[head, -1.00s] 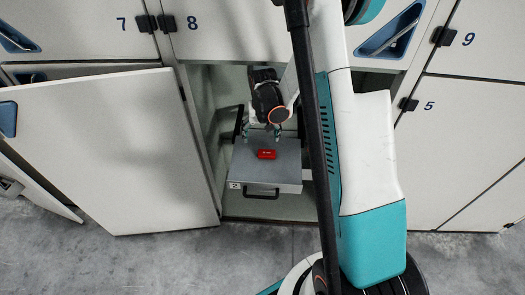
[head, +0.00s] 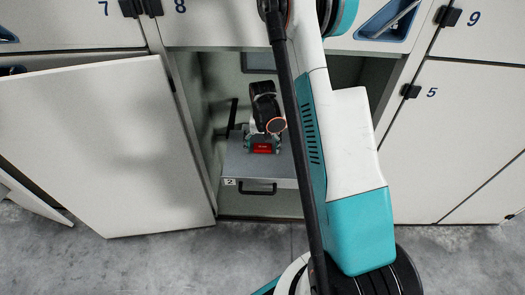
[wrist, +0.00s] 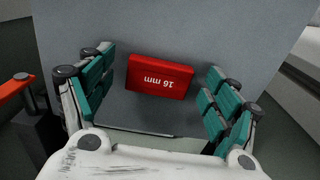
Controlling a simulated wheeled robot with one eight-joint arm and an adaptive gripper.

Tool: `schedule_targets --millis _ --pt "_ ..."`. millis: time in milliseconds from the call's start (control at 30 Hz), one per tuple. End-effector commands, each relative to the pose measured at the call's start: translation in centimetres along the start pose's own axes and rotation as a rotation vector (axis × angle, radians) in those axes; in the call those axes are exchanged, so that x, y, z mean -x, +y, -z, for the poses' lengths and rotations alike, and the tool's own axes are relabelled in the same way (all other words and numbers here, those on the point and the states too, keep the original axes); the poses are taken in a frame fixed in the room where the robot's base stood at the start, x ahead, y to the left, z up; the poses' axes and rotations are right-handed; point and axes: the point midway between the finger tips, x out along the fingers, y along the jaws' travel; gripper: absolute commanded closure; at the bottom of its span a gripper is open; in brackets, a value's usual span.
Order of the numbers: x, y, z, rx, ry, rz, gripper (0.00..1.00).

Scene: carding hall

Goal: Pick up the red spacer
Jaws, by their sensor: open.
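The red spacer (head: 264,148) is a small block lying on a grey drawer-like box (head: 240,168) inside the open locker bay. In the wrist view the spacer (wrist: 160,77) shows the upside-down marking "16 mm". My gripper (head: 262,145) is at the spacer in the head view. In the wrist view my gripper (wrist: 160,95) is open, with its teal finger pads to the left and right of the spacer. A gap shows between the spacer and each pad. The grey top (wrist: 180,30) surrounds the spacer.
An open white door (head: 100,145) stands left of the bay. Closed lockers with numbers 5 and 9 (head: 460,150) stand to the right. The box has a dark front handle (head: 258,190) and a "2" label. A red-topped bar (wrist: 18,84) shows at the wrist view's left edge. The grey top around the spacer is clear.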

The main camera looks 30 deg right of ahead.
Motion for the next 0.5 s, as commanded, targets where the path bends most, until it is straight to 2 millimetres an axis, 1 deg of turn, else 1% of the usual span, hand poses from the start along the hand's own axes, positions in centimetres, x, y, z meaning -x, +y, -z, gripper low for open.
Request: schedule_targets --millis 133,167,200,267,300,367,500 --pt "0.11 0.0 -0.01 0.0 0.0 0.0 0.18" --pt "0.12 0.0 -0.01 0.0 0.0 0.0 0.21" --pt "0.12 0.0 -0.01 0.0 0.0 0.0 0.3" --pt "0.12 -0.01 0.0 0.0 0.0 0.0 0.43" --pt "0.12 -0.01 0.0 0.0 0.0 0.0 0.52" --pt "0.12 -0.01 0.0 0.0 0.0 0.0 0.66" --pt "0.12 -0.01 0.0 0.0 0.0 0.0 0.66"
